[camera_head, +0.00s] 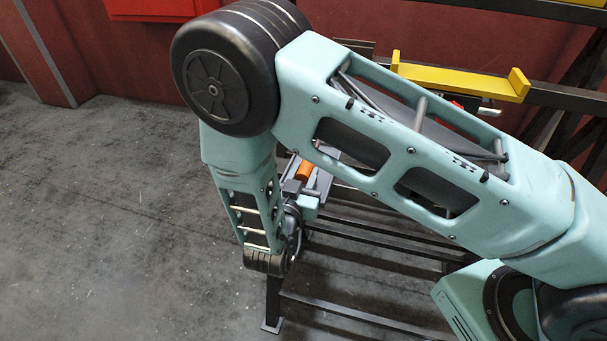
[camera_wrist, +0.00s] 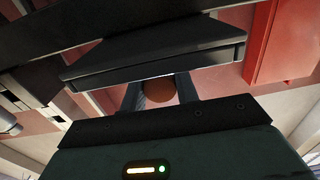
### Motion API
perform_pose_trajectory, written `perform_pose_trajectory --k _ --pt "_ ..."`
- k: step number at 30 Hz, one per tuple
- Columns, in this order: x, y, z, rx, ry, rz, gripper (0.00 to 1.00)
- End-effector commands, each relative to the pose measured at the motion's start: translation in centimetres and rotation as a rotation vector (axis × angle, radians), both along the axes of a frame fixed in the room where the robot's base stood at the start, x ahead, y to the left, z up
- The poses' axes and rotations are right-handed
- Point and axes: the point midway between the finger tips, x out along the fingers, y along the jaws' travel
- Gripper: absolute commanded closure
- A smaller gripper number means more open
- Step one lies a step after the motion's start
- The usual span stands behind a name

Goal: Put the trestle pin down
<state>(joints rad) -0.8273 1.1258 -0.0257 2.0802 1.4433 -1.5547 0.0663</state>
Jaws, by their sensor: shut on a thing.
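The trestle pin is an orange cylinder (camera_head: 304,171), partly hidden behind my arm in the head view. My gripper (camera_head: 309,181) is shut on it, beside the dark steel trestle frame. In the wrist view the pin's rounded brown-orange end (camera_wrist: 160,91) shows between the two fingers of my gripper (camera_wrist: 163,86). A dark steel piece (camera_wrist: 155,62) lies just beyond the fingertips. I cannot tell whether the pin touches the frame.
Dark steel rails (camera_head: 365,236) run to the right below my gripper, with a leg on the floor. A yellow bracket (camera_head: 462,82) sits on a bar at upper right. Red panels line the back. The concrete floor (camera_head: 110,215) at left is clear.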

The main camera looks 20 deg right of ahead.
Motion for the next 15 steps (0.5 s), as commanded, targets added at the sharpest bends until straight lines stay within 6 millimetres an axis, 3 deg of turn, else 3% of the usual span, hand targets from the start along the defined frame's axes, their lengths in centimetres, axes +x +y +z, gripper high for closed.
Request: perform_pose_trajectory --k 9,10,11,12,15 --pt "0.01 0.00 -0.59 0.000 -0.001 0.000 0.92" --pt "0.01 0.01 -0.62 0.000 0.000 0.000 0.61" --pt "0.00 0.00 -0.62 0.000 0.000 0.000 0.53" --pt "0.00 0.00 -0.61 0.000 0.000 0.000 0.48" --pt "0.00 0.00 -0.61 0.000 0.000 0.000 0.48"
